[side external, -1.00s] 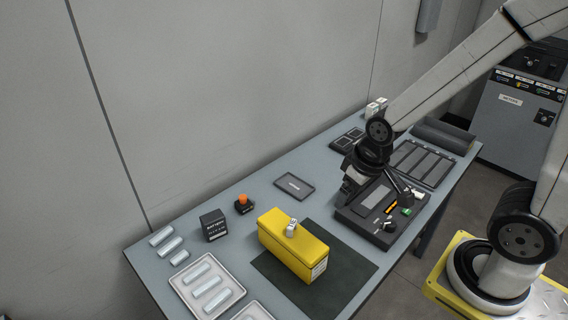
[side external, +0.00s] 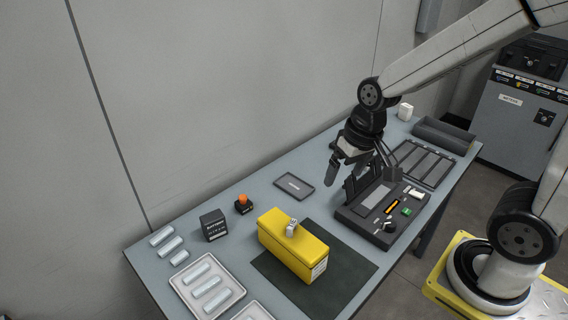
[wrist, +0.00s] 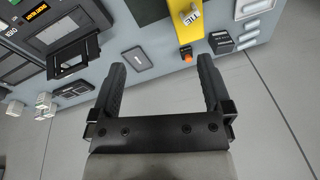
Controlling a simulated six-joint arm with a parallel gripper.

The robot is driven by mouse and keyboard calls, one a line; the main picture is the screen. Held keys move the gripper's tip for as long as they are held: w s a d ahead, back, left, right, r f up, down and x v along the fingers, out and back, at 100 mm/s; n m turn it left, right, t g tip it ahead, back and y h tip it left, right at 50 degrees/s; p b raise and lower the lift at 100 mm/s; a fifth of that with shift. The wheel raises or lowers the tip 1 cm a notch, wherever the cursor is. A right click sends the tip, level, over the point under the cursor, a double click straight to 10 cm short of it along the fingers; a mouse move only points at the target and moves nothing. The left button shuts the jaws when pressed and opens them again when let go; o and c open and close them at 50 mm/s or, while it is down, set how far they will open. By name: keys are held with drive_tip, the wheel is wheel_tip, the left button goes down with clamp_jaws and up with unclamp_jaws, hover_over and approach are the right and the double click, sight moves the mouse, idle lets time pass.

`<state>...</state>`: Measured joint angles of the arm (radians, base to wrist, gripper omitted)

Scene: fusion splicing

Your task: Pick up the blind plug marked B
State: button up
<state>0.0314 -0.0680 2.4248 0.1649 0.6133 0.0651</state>
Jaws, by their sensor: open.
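My gripper (side external: 360,174) is open and empty, raised above the back of the splicer. A white block (side external: 405,111) stands at the back of the bench, and white blocks (wrist: 43,99) show at the wrist view's left edge. I cannot read a B on any of them.
The black splicer (side external: 350,214) stands below my gripper. The yellow case (side external: 280,247) is on a dark mat. A flat dark tray (side external: 294,186), a black box (side external: 213,226) and an orange-topped item (side external: 243,204) lie left. Bare bench lies between them.

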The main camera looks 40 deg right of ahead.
sight(246, 200)
drive_tip(key=w+d+m+t+y, duration=0.1)
drive_tip(key=w+m+t+y, duration=0.7)
drive_tip(key=w+m, duration=1.5)
drive_tip(key=w+f+n, duration=0.1)
drive_tip(key=f, duration=0.6)
drive_tip(key=f+n+g+y, duration=0.1)
drive_tip(key=f, duration=0.7)
drive_tip(key=w+f+n+g+y, duration=0.1)
drive_tip(key=f, duration=0.7)
drive_tip(key=shift+w+d+f, duration=0.15)
drive_tip(key=shift+w, duration=0.15)
drive_tip(key=shift+x, duration=3.95)
drive_tip(key=shift+s, duration=0.2)
drive_tip(key=c, duration=1.3)
